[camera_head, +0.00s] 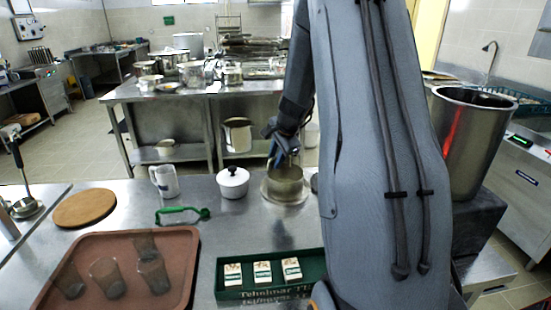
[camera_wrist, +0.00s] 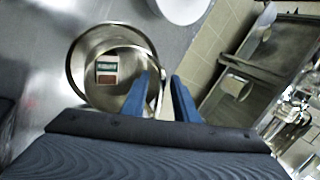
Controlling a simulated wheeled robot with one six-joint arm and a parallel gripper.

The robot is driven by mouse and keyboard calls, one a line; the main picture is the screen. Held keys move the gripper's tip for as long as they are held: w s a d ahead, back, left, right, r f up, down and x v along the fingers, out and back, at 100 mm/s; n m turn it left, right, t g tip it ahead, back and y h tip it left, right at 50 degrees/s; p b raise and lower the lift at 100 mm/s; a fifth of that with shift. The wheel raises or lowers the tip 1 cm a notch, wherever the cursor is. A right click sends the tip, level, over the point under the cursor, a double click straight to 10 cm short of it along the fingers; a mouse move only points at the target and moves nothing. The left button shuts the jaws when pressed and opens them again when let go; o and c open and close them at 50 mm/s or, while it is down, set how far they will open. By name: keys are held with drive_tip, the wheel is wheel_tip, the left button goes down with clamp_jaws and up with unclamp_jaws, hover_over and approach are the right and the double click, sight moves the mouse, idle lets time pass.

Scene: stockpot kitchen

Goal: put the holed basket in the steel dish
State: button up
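A round metal vessel (camera_head: 286,184), which looks like the basket, stands on the steel counter under my gripper (camera_head: 283,160). A wider, paler steel rim (camera_head: 267,195), likely the dish, shows around its lower part. I cannot tell exactly how the two sit together, and no holes can be made out. In the wrist view a round steel wall (camera_wrist: 78,62) encloses a small box with a green and brown label (camera_wrist: 107,70). My blue fingers (camera_wrist: 163,78) are apart, one inside the right side of the rim and one outside it.
A white lidded pot (camera_head: 232,183) and a white mug (camera_head: 164,181) stand to the left. A tall stockpot (camera_head: 465,140) stands right.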

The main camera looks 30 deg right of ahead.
drive_tip(key=shift+r, duration=0.1)
drive_tip(key=b+v, duration=0.2)
drive_tip(key=v, duration=1)
drive_tip(key=s+a+f+n+g, duration=0.1)
drive_tip(key=s+a+f+n, duration=0.3)
drive_tip(key=s+a+n, duration=0.2)
drive_tip(key=s+a+f+n+g, duration=0.1)
drive_tip(key=s+a+f+n, duration=0.3)
drive_tip(key=a, duration=0.7)
drive_tip(key=s+a+f+n+g, duration=0.2)
drive_tip(key=s+a+f+n, duration=0.2)
drive_tip(key=s+a+n, duration=0.4)
drive_tip(key=s+a, duration=0.1)
drive_tip(key=s, duration=0.2)
drive_tip(key=shift+a, duration=0.25)
drive_tip(key=shift+w, duration=0.1)
